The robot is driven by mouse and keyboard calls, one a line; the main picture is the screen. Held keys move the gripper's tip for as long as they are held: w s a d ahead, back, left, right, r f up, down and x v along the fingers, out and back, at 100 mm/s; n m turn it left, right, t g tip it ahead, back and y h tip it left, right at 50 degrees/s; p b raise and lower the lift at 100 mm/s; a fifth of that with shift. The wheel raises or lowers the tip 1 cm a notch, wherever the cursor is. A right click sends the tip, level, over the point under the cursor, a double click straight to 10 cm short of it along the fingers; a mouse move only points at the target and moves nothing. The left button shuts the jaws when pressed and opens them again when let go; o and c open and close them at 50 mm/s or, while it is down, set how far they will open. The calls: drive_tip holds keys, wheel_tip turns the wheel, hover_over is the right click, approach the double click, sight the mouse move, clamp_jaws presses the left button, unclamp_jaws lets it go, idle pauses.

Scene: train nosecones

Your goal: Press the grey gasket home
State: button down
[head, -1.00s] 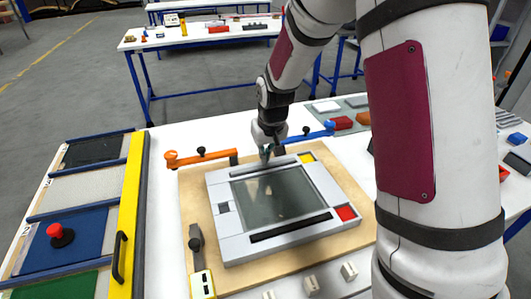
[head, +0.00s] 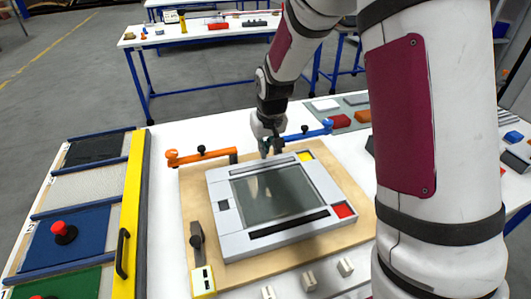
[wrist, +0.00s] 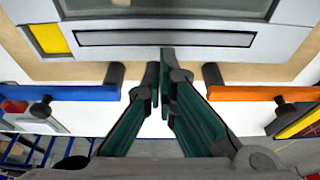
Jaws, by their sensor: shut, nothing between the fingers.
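A grey and white panel (head: 219,195) with a dark glass window (head: 272,194) lies on a wooden board (head: 190,185). A long grey strip, which looks like the grey gasket (wrist: 165,39), lies in the slot along the panel's far side; it also shows in the head view (head: 264,168). I cannot tell whether it is fully seated. A black strip (head: 288,224) runs along the near side. My gripper (head: 270,152) is shut and empty, just beyond the panel's far edge. In the wrist view the fingertips (wrist: 160,60) sit beside the strip, apart from it.
An orange clamp (head: 203,157) and a blue clamp (head: 307,135) flank my gripper at the board's far edge. A black toggle clamp (head: 196,237) stands at left. A yellow rail (head: 131,220) and red button (head: 62,229) lie further left.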

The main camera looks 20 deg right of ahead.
drive_tip(key=v, duration=1)
drive_tip(key=shift+r+b, duration=0.25)
drive_tip(key=shift+b, duration=0.05)
drive_tip(key=shift+w, duration=0.1)
drive_tip(key=s+r, duration=0.9)
drive_tip(key=s, duration=0.5)
drive_tip(key=s+t, duration=0.1)
drive_tip(key=s, duration=1.4)
drive_tip(key=shift+s+a, duration=0.1)
drive_tip(key=shift+s, duration=0.05)
